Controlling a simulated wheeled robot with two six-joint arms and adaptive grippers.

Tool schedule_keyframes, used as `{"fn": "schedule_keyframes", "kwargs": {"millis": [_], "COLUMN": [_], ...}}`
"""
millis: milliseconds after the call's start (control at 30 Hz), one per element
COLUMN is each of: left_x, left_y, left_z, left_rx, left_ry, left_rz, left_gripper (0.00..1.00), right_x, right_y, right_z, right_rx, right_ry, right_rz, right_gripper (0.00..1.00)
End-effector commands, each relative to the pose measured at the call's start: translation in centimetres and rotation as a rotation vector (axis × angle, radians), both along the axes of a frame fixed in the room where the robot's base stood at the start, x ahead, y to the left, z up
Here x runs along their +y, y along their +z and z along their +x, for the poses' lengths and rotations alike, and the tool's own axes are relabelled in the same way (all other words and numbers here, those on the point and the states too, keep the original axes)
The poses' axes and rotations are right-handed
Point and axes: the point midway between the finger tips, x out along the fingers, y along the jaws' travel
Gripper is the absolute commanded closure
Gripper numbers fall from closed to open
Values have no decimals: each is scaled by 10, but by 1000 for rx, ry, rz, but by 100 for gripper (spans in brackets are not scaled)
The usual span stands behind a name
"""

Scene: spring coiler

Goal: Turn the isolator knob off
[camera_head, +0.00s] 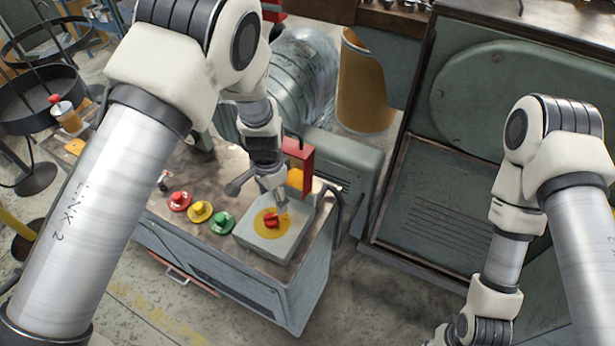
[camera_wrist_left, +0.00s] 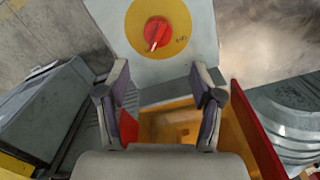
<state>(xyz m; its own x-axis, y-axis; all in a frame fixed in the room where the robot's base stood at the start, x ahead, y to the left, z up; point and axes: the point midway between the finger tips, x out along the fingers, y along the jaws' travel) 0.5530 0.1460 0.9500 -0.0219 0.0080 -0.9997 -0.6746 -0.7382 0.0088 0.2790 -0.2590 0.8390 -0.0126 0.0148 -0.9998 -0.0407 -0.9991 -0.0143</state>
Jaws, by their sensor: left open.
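The isolator knob (camera_head: 271,219) is red and sits on a yellow disc (camera_head: 264,230) on top of a grey box (camera_head: 248,240) at the bench end. In the left wrist view the knob (camera_wrist_left: 157,33) is at the top, with a pale mark slanting to the lower left. Small lettering on the disc, right of the knob, is too small to read surely. My left gripper (camera_head: 279,203) is close to the knob, above it. In the wrist view its two fingers (camera_wrist_left: 160,84) are apart and empty, with the knob beyond their tips.
Red, yellow and green buttons (camera_head: 200,211) stand left of the grey box. A red and orange holder (camera_head: 299,162) stands close behind my left gripper. A large green machine (camera_head: 440,190) is at the right. Floor (camera_head: 370,305) shows free in front.

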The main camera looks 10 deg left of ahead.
Motion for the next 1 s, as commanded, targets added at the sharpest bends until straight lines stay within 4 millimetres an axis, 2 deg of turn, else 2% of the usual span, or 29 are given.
{"fn": "schedule_keyframes", "kwargs": {"millis": [67,167,400,533,733,767,900,933,1000], "left_x": [-1,-1,0,0,0,0,0,0,0], "left_y": [-2,-17,-63,-74,-75,-75,-75,-75,-75], "left_z": [4,3,2,2,2,2,2,2,1], "left_rx": [-7,-5,-6,-9,-9,-9,-9,-9,-9], "left_ry": [-4,-3,-1,0,0,0,0,0,0], "left_rz": [-3,-2,-2,-2,-2,-1,-1,-1,-1], "left_gripper": [34,34,34,34,34,41,91,95,95], "right_x": [0,0,0,0,0,0,0,0,0], "right_y": [3,8,18,19,19,19,19,19,19], "right_z": [-1,-1,0,0,0,0,0,0,0], "right_rx": [2,2,2,1,1,1,1,1,1], "right_ry": [2,2,1,1,1,1,1,1,1], "right_rz": [0,0,0,0,0,0,0,0,0], "right_gripper": [60,60,60,60,60,60,60,60,60]}}
